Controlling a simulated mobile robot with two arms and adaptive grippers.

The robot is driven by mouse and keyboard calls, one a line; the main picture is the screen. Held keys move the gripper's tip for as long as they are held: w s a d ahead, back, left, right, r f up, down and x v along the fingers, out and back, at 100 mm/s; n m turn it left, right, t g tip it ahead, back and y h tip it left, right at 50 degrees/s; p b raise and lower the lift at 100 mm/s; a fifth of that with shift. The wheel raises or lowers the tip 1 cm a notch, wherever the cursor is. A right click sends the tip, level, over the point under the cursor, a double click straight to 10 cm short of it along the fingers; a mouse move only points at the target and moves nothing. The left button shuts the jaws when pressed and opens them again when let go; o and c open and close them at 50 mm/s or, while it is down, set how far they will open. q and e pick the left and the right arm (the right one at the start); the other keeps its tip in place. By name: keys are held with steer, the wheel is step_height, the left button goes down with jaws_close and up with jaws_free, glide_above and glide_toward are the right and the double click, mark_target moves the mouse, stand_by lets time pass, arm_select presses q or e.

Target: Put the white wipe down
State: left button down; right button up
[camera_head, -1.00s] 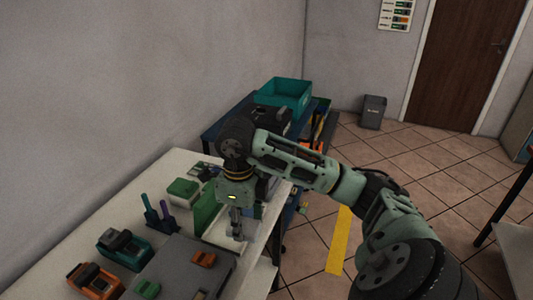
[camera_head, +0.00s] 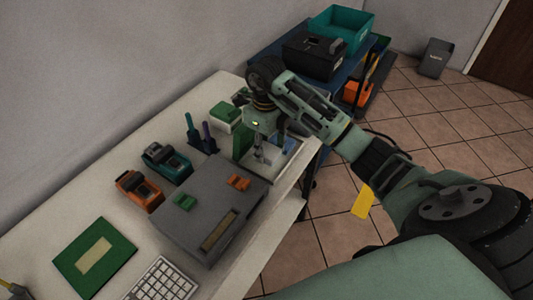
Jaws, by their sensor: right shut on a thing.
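My right gripper (camera_head: 260,156) points down over the far end of the white workbench (camera_head: 208,91), beside an upright green board (camera_head: 242,142). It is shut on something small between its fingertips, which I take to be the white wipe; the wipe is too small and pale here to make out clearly. A whitish flat area lies under and around the fingers, and I cannot tell whether the fingers touch it. My left gripper is not in view.
A grey case (camera_head: 195,215) with green and orange pieces lies on the bench. A teal bin (camera_head: 341,29) and black box (camera_head: 314,56) stand beyond.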

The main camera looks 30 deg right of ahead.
mark_target(266, 149)
step_height(266, 149, down, 3)
steer(key=shift+f+p, duration=0.2)
steer(key=shift+p, duration=0.25)
steer(key=shift+f, duration=0.3)
steer(key=shift+f, duration=0.15)
steer(key=o, duration=1)
